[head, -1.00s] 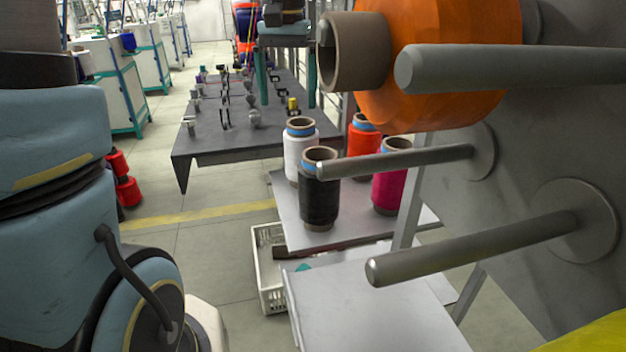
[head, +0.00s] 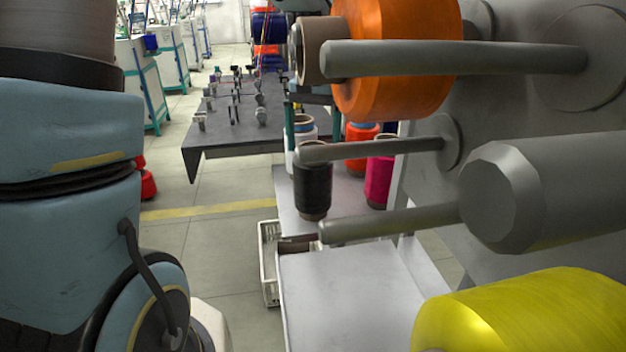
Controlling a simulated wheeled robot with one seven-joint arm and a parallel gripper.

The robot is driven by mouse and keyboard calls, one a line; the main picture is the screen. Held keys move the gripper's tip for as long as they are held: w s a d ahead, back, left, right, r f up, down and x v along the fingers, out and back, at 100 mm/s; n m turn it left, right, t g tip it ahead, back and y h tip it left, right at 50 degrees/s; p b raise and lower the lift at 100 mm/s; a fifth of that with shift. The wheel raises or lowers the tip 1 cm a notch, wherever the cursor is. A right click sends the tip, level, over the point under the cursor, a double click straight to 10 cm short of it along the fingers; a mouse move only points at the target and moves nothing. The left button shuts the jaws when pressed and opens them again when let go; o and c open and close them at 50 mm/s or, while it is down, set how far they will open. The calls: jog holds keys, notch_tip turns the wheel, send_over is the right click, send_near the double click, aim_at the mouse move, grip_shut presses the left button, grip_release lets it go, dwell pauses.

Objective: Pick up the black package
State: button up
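The black package (head: 314,188) is a black thread bobbin in the head view. It stands upright on a grey metal shelf (head: 290,222), near its front. A grey peg crosses in front of its top and hides part of it. A white bobbin (head: 303,128) stands behind it, and a red bobbin (head: 361,132) and a magenta bobbin (head: 381,180) stand to its right. My gripper is not in view.
Grey pegs (head: 385,222) stick out leftward from a rack panel (head: 590,130) on the right. An orange bobbin (head: 400,55) sits on an upper peg; a yellow one (head: 530,315) is lower right. A white crate (head: 268,270) stands on the floor. A dark table (head: 215,140) is behind.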

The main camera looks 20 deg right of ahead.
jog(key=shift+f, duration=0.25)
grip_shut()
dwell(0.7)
